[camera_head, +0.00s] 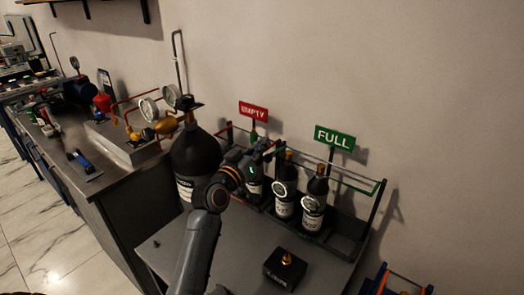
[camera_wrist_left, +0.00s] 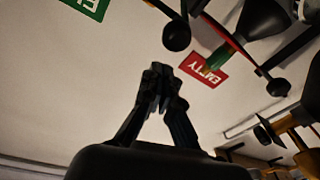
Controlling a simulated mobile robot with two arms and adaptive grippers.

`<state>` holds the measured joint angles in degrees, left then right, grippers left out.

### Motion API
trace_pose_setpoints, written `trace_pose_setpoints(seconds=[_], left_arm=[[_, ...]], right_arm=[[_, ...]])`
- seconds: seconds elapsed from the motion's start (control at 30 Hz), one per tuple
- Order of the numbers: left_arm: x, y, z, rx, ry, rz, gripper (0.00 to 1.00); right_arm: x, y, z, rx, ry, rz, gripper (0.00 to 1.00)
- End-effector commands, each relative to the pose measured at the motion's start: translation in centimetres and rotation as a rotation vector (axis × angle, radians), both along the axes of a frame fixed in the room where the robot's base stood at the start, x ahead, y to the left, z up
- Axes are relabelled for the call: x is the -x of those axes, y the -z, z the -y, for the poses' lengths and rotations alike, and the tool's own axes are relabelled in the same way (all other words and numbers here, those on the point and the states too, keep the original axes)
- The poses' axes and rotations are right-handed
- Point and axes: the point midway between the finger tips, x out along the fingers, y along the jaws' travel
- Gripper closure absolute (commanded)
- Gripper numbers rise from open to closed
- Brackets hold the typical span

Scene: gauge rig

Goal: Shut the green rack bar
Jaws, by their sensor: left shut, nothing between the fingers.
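The green rack bar (camera_head: 358,187) runs along the upper right part of the black bottle rack (camera_head: 372,222), below the green FULL sign (camera_head: 334,138). My left gripper (camera_head: 264,152) is at the rack's left part, just below the red EMPTY sign (camera_head: 253,111), above and behind the leftmost small bottle. In the left wrist view its fingers (camera_wrist_left: 160,78) are together and empty, in front of the bare wall. That view also shows the EMPTY sign (camera_wrist_left: 204,70) and a red bar (camera_wrist_left: 228,32), upside down. My arm hides part of the rack's left side. My right gripper is not visible.
Dark bottles (camera_head: 285,200) stand in the rack. A black block with a brass fitting (camera_head: 286,268) sits on the grey table (camera_head: 235,262). The wall is close behind the rack.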

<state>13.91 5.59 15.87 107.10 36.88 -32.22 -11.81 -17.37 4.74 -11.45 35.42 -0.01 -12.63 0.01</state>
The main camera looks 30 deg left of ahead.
Motion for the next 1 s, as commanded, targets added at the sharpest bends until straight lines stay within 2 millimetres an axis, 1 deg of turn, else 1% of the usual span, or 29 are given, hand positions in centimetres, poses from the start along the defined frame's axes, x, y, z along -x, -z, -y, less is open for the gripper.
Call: trace_pose_setpoints(seconds=[0.03,0.1,0.2,0.63,0.77,0.9,1.0], left_arm=[[0.3,0.7,0.2,0.003,0.000,-0.001,1.00],[0.4,1.4,0.4,0.001,0.000,-0.001,1.00],[0.6,1.9,0.6,0.001,-0.001,0.002,1.00],[0.7,2.3,0.6,0.000,-0.002,0.005,1.00],[0.8,3.1,0.5,0.000,-0.002,0.029,1.00],[1.0,4.1,0.5,0.008,-0.001,0.078,1.00],[1.2,4.6,0.5,0.011,-0.001,0.110,1.00]], right_arm=[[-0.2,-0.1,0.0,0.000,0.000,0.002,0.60],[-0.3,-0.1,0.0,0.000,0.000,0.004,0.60],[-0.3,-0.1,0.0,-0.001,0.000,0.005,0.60],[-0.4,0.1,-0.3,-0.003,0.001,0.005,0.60],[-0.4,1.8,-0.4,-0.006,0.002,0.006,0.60],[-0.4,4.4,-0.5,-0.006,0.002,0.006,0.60],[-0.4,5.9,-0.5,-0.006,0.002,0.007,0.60]])
